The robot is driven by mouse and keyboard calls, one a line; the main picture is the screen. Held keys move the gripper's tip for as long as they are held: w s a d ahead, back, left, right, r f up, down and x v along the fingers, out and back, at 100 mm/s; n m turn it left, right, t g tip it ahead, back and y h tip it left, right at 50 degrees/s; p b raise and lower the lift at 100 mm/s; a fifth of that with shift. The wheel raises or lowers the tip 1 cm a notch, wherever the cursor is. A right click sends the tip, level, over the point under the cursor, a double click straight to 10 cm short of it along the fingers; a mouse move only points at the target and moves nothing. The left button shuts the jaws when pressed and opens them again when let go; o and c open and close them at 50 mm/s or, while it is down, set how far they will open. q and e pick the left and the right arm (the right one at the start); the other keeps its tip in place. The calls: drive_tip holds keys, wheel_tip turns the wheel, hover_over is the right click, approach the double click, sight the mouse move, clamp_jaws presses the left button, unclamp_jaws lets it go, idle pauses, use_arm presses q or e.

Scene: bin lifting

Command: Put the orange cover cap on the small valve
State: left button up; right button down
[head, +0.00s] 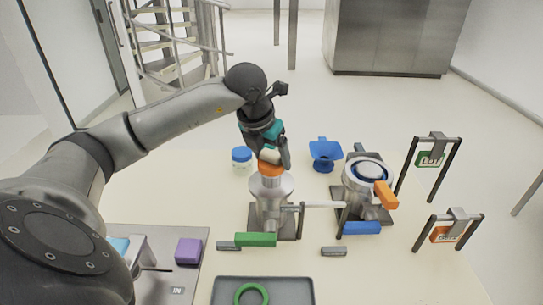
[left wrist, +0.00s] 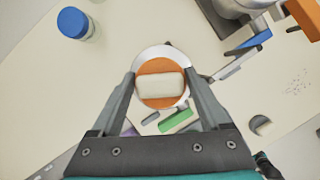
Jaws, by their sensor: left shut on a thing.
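The orange cover cap (head: 270,168) has a pale block-shaped grip on top. My left gripper (head: 273,157) points down and is shut on that grip. In the left wrist view the cap (left wrist: 160,98) shows as an orange disc between the fingers (left wrist: 160,82). The small valve (head: 271,188), a silver body with a green handle (head: 255,239), stands directly beneath the cap. Its pale round rim (left wrist: 160,53) shows around the disc in the wrist view. I cannot tell whether the cap touches the rim. My right gripper is not in view.
A larger valve (head: 352,180) with blue and orange handles stands to the right. A blue funnel (head: 325,153) and blue-lidded jar (head: 241,160) are behind. A grey tray (head: 225,291) with a green ring (head: 251,293) lies in front. Two hanging-sign stands (head: 447,237) are at right.

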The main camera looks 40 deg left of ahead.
use_arm(q)
drive_tip(key=shift+f+b, duration=0.75)
drive_tip(key=shift+f, duration=0.05)
drive_tip(key=shift+r, duration=0.2)
idle(0.4)
drive_tip(key=shift+f+b, duration=0.4)
drive_tip(key=shift+b, duration=0.15)
idle(1.6)
drive_tip(key=o, duration=1)
drive_tip(key=shift+o, duration=0.2)
drive_tip(key=shift+r, duration=0.1)
drive_tip(key=shift+r+p, duration=2.4)
drive_tip(key=shift+r, duration=0.75)
